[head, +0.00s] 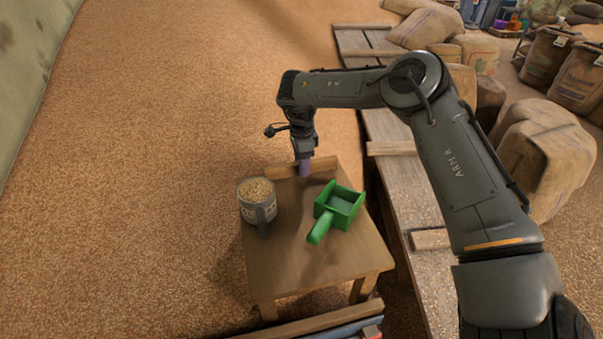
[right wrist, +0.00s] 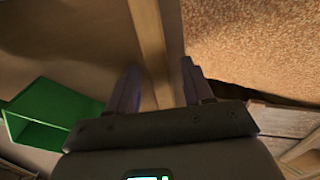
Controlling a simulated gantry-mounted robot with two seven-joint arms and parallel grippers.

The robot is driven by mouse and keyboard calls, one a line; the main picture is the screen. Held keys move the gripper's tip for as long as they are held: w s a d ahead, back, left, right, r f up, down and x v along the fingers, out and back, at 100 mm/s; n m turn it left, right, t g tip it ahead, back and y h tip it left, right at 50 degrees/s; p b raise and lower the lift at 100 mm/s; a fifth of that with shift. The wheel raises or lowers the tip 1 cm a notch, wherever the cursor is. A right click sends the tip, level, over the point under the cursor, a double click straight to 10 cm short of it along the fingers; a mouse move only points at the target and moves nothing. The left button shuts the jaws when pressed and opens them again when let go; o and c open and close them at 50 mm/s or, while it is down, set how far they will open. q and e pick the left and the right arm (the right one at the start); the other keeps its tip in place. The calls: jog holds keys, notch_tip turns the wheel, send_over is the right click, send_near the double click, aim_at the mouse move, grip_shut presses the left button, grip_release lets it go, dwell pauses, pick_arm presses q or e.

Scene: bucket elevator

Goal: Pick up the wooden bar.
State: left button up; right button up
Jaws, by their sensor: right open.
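The wooden bar (head: 323,165) lies along the far edge of a small wooden table (head: 290,255) in the head view. My right gripper (head: 304,172) points down over the middle of the bar and hides part of it. In the right wrist view the bar (right wrist: 148,35) runs from the top down between the two fingers of my right gripper (right wrist: 160,88). The fingers are apart, one on each side of the bar, and the jaws are open. Whether the fingers touch the bar cannot be told. My left gripper is not in view.
A green scoop (head: 340,205) sits on the table to the right, and it also shows in the right wrist view (right wrist: 50,112). A mug of grain (head: 257,205) stands at the left edge. Grain surrounds the table on the left; a plank walkway (head: 400,190) runs along the right.

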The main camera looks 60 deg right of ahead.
jog(key=shift+f, duration=0.3)
jog(key=c, duration=0.9)
jog(key=shift+r, duration=0.1)
jog(key=shift+c, duration=0.2)
